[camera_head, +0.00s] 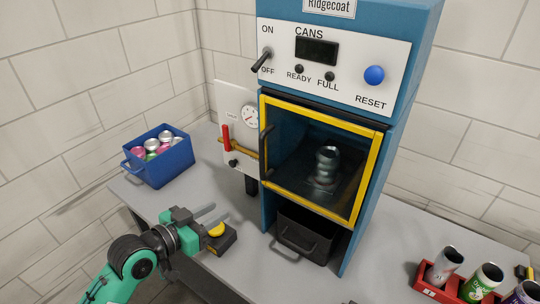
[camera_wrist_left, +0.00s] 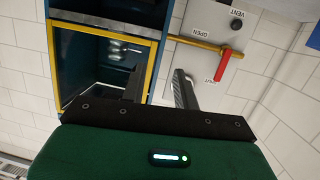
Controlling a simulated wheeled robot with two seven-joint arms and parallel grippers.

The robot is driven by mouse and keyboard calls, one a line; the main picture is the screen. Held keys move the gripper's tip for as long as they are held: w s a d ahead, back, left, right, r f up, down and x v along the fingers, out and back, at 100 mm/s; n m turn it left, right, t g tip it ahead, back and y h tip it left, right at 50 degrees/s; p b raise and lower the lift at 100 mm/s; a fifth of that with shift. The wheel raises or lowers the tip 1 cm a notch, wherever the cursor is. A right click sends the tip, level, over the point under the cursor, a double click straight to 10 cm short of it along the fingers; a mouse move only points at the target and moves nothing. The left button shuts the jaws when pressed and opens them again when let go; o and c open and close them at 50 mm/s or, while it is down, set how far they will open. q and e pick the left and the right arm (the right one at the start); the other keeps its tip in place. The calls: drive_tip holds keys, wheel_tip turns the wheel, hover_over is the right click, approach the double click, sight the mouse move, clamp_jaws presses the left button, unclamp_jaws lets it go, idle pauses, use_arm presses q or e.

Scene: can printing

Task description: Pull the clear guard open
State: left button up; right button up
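The clear guard (camera_head: 325,165) is a see-through panel in a yellow frame on the front of the blue machine, and it looks closed. Its dark handle (camera_head: 265,142) is on the left side of the frame. The guard's yellow frame also shows upside down in the left wrist view (camera_wrist_left: 154,72). My left gripper (camera_head: 217,212) is open and empty, left of and lower than the handle, apart from it. Its two spread fingers show in the left wrist view (camera_wrist_left: 158,86), where the handle cannot be made out clearly. My right gripper is not in view.
A gauge panel with a red lever (camera_head: 226,137) stands beside the guard's handle. A blue can bin (camera_head: 160,172) is at left, a red can rack (camera_head: 430,285) at lower right.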

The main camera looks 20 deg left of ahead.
sight(262, 175)
use_arm(q)
wheel_tip(262, 175, up, 10)
drive_tip(key=s+d+r+m+t+h, duration=0.1)
drive_tip(key=s+d+m+t+h, duration=0.1)
drive_tip(key=x, duration=0.4)
drive_tip(key=p+x, duration=0.1)
drive_tip(key=x, duration=0.4)
drive_tip(key=p+x, duration=0.1)
drive_tip(key=x, duration=0.4)
drive_tip(key=shift+d+f, duration=0.3)
clamp_jaws()
